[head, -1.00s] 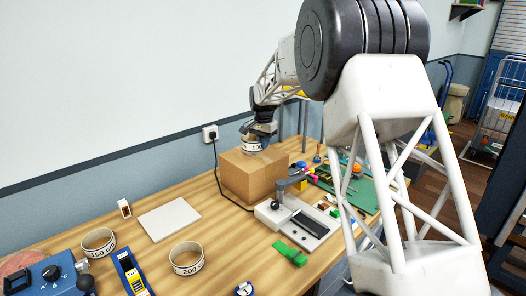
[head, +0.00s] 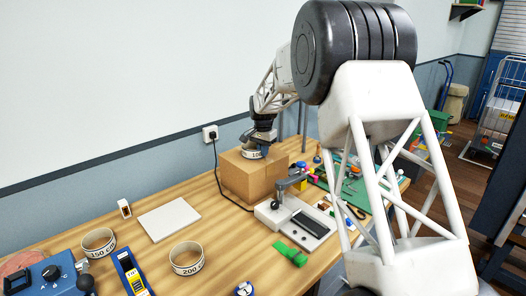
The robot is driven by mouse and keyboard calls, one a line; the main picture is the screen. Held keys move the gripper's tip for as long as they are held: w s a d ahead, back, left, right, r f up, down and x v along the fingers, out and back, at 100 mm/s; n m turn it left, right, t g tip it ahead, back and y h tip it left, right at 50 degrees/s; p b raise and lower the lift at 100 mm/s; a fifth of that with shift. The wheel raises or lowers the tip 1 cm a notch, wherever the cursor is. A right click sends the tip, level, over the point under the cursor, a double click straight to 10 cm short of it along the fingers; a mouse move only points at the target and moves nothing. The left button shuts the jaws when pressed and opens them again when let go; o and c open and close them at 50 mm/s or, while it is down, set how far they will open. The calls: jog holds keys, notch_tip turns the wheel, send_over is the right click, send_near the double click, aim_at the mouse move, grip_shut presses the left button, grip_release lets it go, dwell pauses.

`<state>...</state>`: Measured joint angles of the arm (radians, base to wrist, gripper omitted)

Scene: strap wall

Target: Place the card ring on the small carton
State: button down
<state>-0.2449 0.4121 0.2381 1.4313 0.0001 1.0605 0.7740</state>
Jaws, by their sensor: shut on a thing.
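The small carton (head: 252,180) is a brown cardboard box on the wooden bench, below the wall socket. The card ring (head: 252,155) is a white band with dark print, partly readable as "100", at the carton's top. My gripper (head: 257,147) is shut on the card ring from above, and the fingers are mostly hidden by its wrist. The ring looks at or just above the carton's top face; I cannot tell whether it touches.
Two other printed rings, "150" (head: 98,243) and "200" (head: 187,259), stand on the bench (head: 215,225) at left. A white sheet (head: 169,219) lies behind them. A grey device (head: 298,219) and a green block (head: 290,253) lie right of the carton.

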dwell(0.3)
jog(key=c, duration=1.3)
grip_release()
jog(key=shift+f, duration=0.1)
notch_tip(320, 180, up, 12)
jog(key=shift+r, duration=0.2)
